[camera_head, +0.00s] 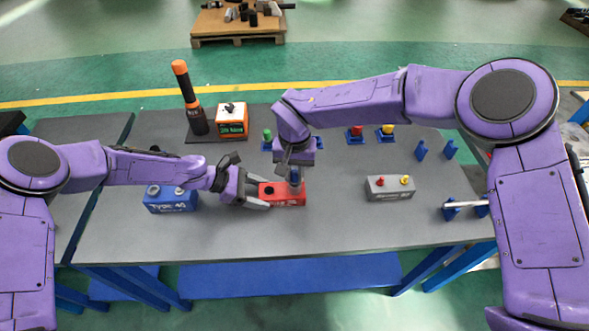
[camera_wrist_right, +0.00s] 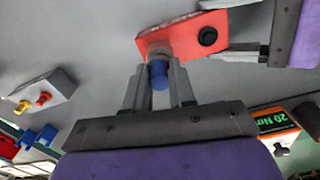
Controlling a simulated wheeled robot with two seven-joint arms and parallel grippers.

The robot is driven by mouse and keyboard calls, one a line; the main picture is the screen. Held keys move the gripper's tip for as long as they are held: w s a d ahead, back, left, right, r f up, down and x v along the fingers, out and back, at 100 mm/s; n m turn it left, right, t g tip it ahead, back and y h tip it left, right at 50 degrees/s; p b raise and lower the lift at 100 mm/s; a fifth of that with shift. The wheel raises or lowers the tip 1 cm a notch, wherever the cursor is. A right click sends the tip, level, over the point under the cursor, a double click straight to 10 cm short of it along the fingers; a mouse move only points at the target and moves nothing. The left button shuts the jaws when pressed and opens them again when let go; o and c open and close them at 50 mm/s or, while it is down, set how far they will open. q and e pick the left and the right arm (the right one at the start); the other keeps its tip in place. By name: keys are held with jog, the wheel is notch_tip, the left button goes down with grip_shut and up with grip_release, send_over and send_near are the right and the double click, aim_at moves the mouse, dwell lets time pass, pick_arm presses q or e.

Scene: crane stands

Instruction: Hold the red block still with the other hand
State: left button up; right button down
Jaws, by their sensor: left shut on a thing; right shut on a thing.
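The red block (camera_head: 290,201) lies on the grey table near its middle. My left gripper (camera_head: 263,196) is shut on the block's left end; its fingers also show in the right wrist view (camera_wrist_right: 242,53). My right gripper (camera_head: 295,183) is above the block's right end, shut on a blue cylindrical piece (camera_wrist_right: 158,76). In the right wrist view this piece is at the red block's (camera_wrist_right: 182,38) edge; whether it is seated in the block I cannot tell. A dark round hole or plug (camera_wrist_right: 207,37) shows on the block's other end.
A blue block marked Type (camera_head: 171,203) stands left. A grey block (camera_head: 390,191) with red and yellow pieces stands right. Behind are an orange-and-black tool (camera_head: 190,97), an orange 20 Nm box (camera_head: 232,113) and small blue stands (camera_head: 386,137). The front middle of the table is clear.

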jog(key=shift+f, duration=0.6)
jog(key=c, duration=0.9)
grip_release()
jog(key=shift+o, duration=0.2)
jog(key=shift+r, duration=2.6)
notch_tip(320, 180, up, 12)
